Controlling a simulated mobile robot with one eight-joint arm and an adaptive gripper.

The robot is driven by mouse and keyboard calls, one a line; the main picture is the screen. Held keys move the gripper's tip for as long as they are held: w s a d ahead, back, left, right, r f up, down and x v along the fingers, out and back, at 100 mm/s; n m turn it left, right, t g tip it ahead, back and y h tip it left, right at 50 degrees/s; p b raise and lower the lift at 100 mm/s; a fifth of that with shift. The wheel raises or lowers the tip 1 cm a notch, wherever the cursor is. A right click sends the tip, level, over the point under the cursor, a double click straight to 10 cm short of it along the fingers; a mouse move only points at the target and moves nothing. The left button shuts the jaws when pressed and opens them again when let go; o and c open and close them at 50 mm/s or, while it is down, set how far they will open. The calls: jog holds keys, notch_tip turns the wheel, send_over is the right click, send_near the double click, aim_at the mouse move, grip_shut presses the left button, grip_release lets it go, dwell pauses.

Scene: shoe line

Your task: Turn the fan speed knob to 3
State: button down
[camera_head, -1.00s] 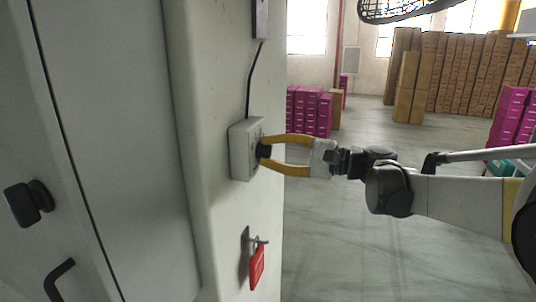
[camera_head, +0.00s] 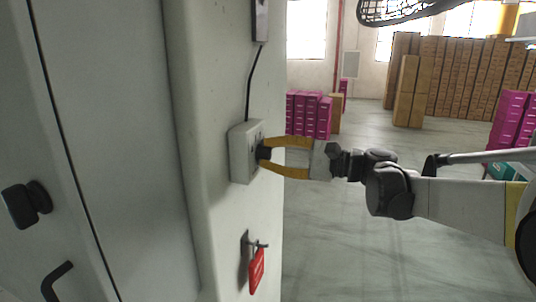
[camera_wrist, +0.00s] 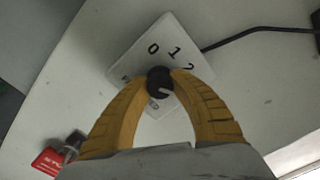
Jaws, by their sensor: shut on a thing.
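The fan speed knob (camera_wrist: 158,80) is a small round black knob with a pale mark, which lies toward its lower right in the wrist view. It sits on a light grey control box (camera_head: 241,155) on the side of the white machine column. The box face (camera_wrist: 132,62) shows the digits 0 and 1, and a 2 partly covered by the right finger. Another marking below the knob is too small to read; a 3 cannot be made out. My gripper (camera_head: 265,154) has yellow fingers shut on the knob from both sides, also in the wrist view (camera_wrist: 160,86).
A black cable (camera_head: 254,85) runs up from the box. A red tag (camera_head: 257,270) hangs on a hook below it. A grey door with a black handle (camera_head: 27,204) is at the left. Pink boxes (camera_head: 309,115) and stacked brown boxes (camera_head: 465,75) stand behind; the floor between is clear.

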jog(key=c, duration=1.1)
grip_release()
jog(key=shift+a, duration=0.15)
jog(key=shift+o, duration=0.2)
jog(key=v, duration=1.2)
